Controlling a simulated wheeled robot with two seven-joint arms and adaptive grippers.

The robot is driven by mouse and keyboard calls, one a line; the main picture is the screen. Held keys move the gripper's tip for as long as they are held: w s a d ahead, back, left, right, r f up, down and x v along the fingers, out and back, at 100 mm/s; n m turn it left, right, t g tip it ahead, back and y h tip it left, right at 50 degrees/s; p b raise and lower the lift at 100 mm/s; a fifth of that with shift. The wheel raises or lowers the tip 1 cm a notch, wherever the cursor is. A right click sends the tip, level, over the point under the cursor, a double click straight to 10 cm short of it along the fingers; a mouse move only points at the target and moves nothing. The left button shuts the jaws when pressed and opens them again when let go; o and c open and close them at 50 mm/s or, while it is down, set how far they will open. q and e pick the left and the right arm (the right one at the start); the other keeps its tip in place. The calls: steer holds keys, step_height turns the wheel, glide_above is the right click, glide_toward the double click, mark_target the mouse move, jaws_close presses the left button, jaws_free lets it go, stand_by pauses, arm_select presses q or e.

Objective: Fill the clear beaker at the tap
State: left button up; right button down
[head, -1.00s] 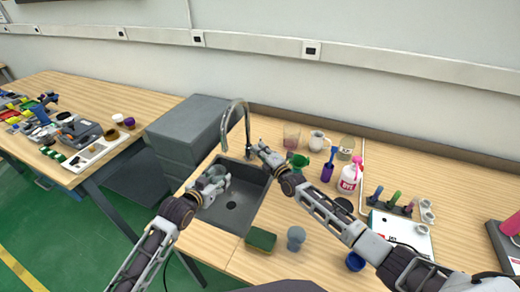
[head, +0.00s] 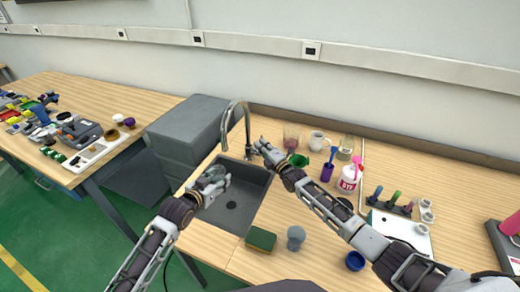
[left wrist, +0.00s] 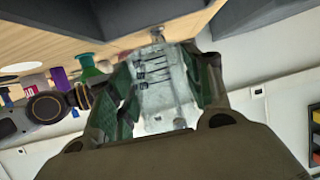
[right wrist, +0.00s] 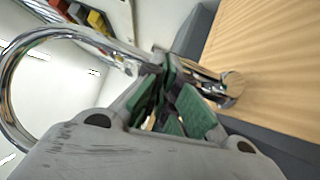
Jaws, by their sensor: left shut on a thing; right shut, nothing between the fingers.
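The clear beaker (left wrist: 155,85) is between the green finger pads of my left gripper (left wrist: 165,90), which is shut on it. In the head view this gripper (head: 218,178) is over the left side of the sink (head: 245,200), below the tap's spout. The chrome tap (head: 227,118) arches over the sink's back edge; its curved pipe fills the left of the right wrist view (right wrist: 18,65). My right gripper (head: 261,146) is shut and empty, close to the right of the tap's base. I cannot tell whether it touches the tap, or whether water runs.
A green and yellow sponge (head: 261,240) lies in front of the sink. A grey cabinet (head: 185,135) stands left of the sink.

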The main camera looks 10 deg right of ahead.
steer(key=shift+w+d+r, duration=0.1)
steer(key=shift+r, duration=0.3)
steer(key=s+d, duration=0.2)
steer(key=s, duration=1.1)
steer(key=shift+f, duration=0.45)
stand_by(0.4)
steer(key=shift+d, duration=0.1)
stand_by(0.5)
